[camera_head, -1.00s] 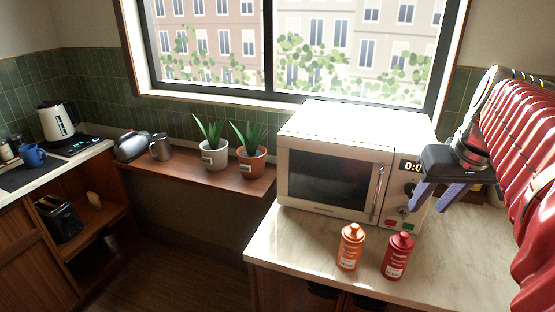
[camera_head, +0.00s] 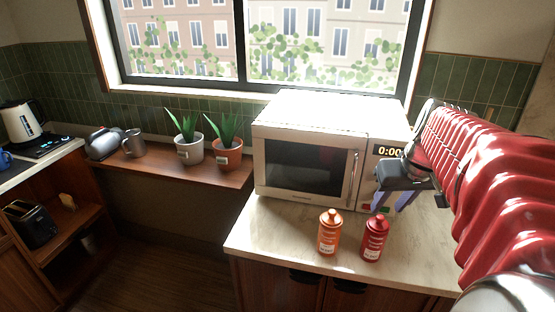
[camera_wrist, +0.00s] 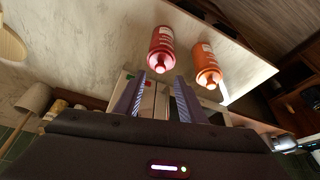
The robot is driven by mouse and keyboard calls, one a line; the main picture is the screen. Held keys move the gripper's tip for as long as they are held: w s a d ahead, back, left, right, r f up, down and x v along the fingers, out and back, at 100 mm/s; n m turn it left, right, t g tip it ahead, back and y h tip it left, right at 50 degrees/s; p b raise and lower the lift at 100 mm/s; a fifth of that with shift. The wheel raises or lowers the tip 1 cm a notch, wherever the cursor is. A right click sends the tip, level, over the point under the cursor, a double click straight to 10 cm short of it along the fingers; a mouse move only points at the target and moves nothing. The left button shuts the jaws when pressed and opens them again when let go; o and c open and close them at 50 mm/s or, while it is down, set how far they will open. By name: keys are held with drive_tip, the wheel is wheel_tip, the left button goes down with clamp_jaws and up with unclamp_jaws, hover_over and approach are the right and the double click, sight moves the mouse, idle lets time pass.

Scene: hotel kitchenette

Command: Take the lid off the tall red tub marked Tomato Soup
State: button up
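A tall red tub (camera_head: 373,246) with a red knobbed lid (camera_head: 377,222) stands upright on the counter, in front of the microwave. Its label is too small to read. The lid is on. An orange tub (camera_head: 328,240) of like shape stands just left of it. My gripper (camera_head: 393,203) is open and empty, above and slightly right of the red tub, not touching it. In the wrist view, the red tub (camera_wrist: 162,42) shows beyond the open fingers of my gripper (camera_wrist: 162,98), with the orange tub (camera_wrist: 206,65) to its right.
A white microwave (camera_head: 290,112) stands close behind the tubs and my gripper. The pale counter (camera_head: 270,240) is clear left of the tubs, up to its edge. Two potted plants (camera_head: 190,152) stand on a lower wooden shelf (camera_head: 130,165) at the left.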

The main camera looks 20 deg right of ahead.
sight(381, 217)
drive_tip(key=shift+f, duration=0.1)
drive_tip(key=shift+x, duration=2.5)
drive_tip(key=shift+s, duration=0.1)
drive_tip(key=shift+c, duration=0.5)
clamp_jaws()
